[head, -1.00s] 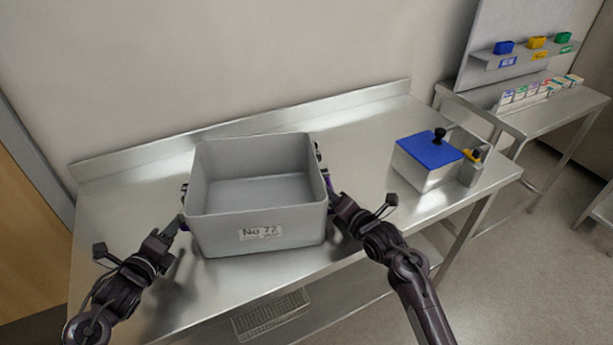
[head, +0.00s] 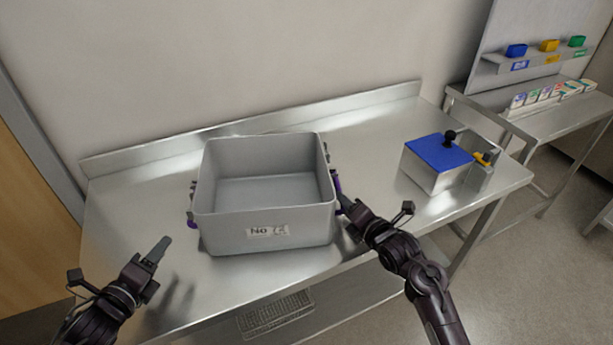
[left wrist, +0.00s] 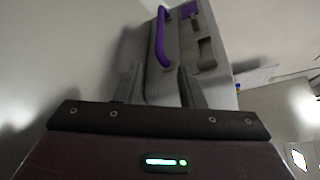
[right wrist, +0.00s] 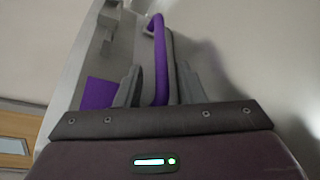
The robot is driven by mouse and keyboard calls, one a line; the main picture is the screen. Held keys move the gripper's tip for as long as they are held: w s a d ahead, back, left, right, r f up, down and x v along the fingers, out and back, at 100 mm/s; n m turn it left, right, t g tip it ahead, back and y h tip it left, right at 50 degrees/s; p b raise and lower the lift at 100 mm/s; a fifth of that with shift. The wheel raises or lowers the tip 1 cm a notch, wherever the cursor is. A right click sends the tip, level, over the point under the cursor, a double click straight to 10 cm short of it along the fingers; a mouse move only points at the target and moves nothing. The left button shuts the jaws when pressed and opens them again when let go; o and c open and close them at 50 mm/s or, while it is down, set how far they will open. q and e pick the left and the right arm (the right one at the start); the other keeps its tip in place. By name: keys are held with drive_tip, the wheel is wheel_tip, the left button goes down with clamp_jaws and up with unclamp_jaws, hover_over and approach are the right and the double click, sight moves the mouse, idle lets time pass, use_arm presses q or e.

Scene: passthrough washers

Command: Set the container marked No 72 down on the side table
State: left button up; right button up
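The grey open container (head: 266,230) stands upright and empty on the steel table (head: 365,135); its front label reads "No" and a blurred number. It has purple side handles. My left gripper (head: 160,249) is open and empty, apart from the container at its left; the left handle (left wrist: 160,38) is ahead of its fingers in the left wrist view. My right gripper (head: 347,205) is at the container's right side. In the right wrist view the right handle (right wrist: 159,60) lies between its spread fingers, with gaps on both sides.
A box with a blue lid and black knob (head: 438,160) stands at the table's right end, beside a grey holder with a yellow part (head: 482,162). Another steel table with small boxes (head: 550,95) and coloured bins is at the far right. A wire basket (head: 275,312) sits below.

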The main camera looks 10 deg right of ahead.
drive_tip(key=v, duration=0.9)
drive_tip(key=shift+s, duration=0.2)
